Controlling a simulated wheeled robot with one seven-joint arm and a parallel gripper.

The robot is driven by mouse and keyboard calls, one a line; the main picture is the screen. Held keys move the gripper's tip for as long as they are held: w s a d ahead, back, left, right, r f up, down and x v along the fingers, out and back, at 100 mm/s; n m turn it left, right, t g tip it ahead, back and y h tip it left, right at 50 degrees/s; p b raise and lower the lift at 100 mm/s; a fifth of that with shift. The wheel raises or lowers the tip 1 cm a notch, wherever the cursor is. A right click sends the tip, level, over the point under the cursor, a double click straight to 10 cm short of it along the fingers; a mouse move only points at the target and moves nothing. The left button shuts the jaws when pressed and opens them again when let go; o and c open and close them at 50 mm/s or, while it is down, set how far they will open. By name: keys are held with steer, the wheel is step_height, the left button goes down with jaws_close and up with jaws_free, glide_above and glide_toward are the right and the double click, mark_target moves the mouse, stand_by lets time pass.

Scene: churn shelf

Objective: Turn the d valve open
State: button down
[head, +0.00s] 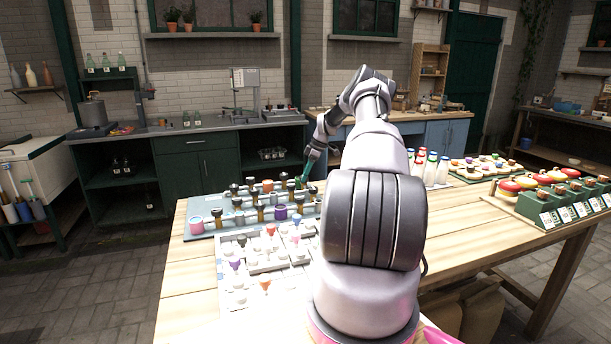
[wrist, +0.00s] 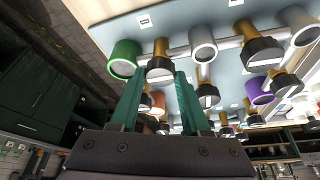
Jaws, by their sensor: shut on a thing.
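The valve board (head: 196,219) is a grey-blue panel on the wooden table, with several brass valves that have black knobs, and coloured cylinders. My gripper (head: 303,181) reaches down at its far right part. In the wrist view my gripper (wrist: 159,76) has its two green fingers on either side of a black-knobbed brass valve (wrist: 160,68) and is shut on it. I cannot read any letter that marks this valve as d. A green cylinder (wrist: 124,58) stands left of it and a grey cylinder (wrist: 203,45) right of it. My arm hides part of the board in the head view.
Other black-knobbed valves (wrist: 262,50) stand close to the right. A pale tray with small coloured knobs (head: 240,278) lies nearer on the table. White bottles (head: 431,168) and green blocks with red and yellow tops (head: 540,203) stand to the right.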

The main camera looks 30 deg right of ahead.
steer(key=shift+c, duration=1.8)
jaws_free()
steer(key=v, duration=1)
steer(key=shift+d+r, duration=0.2)
steer(key=shift+r, duration=0.1)
steer(key=shift+s, duration=0.15)
